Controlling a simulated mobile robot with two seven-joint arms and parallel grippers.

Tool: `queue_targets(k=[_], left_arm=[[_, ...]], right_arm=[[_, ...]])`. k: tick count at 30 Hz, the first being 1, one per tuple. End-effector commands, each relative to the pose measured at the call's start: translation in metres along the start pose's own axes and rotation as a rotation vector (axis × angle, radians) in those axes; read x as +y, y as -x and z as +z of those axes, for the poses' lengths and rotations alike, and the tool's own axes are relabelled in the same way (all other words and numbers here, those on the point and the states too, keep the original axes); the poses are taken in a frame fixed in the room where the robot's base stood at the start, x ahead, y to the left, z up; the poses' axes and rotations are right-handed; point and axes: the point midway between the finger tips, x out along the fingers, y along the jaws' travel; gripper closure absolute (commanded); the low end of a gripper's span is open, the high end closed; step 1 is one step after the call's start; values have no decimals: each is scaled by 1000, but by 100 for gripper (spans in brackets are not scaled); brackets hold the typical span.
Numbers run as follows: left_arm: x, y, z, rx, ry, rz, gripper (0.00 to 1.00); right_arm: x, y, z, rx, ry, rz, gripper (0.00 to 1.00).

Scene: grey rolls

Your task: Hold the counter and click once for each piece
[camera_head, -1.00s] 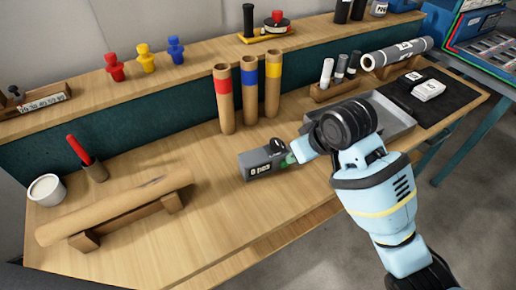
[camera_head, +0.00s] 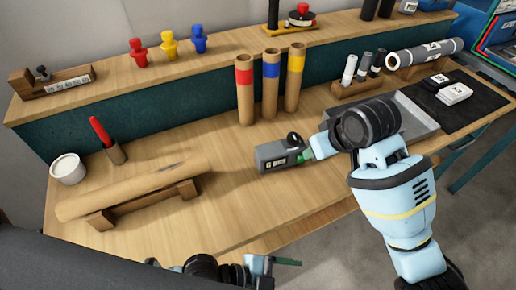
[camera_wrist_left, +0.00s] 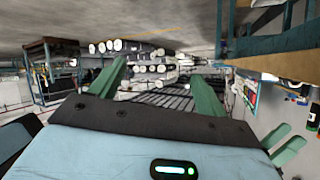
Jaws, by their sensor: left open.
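The counter (camera_head: 275,156), a small grey box with a black knob on top and a white display, is on the wooden bench in the head view. My right gripper (camera_head: 305,151) is at its right end, green fingers closed against it; the far finger is mostly hidden. My left gripper (camera_head: 282,262) shows at the bottom edge of the head view, apart from the counter. In the left wrist view its green fingers (camera_wrist_left: 160,90) are spread with nothing between them. Beyond them, several white-ended rolls (camera_wrist_left: 150,68) are stacked, small in the picture.
Three upright tubes (camera_head: 269,88) with red, blue and yellow bands stand behind the counter. A brown roll on a cradle (camera_head: 135,190), a white cup (camera_head: 67,168) and a grey tray (camera_head: 415,108) are on the bench. Red, yellow and blue pegs (camera_head: 169,45) stand on the shelf.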

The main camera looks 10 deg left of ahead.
Motion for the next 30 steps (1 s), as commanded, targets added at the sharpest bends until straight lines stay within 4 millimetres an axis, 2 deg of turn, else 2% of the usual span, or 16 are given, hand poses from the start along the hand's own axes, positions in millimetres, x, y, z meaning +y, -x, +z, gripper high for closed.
queue_targets(k=[5, 8, 11, 18, 24, 30], left_arm=[[0, 7, -8, 4, -202, 136, 25], [-12, 12, -22, 11, -326, 177, 25], [-35, 15, -45, 20, -471, 189, 25], [-89, 30, -117, 24, -850, 179, 25], [-119, 49, -175, -1, -1173, 171, 25], [-136, 72, -231, -53, -1496, 163, 25]], right_arm=[[0, 0, 0, 0, 0, 0, 64], [0, 0, 0, 0, 0, 0, 64], [0, 0, 0, 0, 0, 0, 64], [0, 0, 0, 0, 0, 0, 64], [0, 0, 0, 0, 0, 0, 64], [0, 0, 0, 0, 0, 0, 64]])
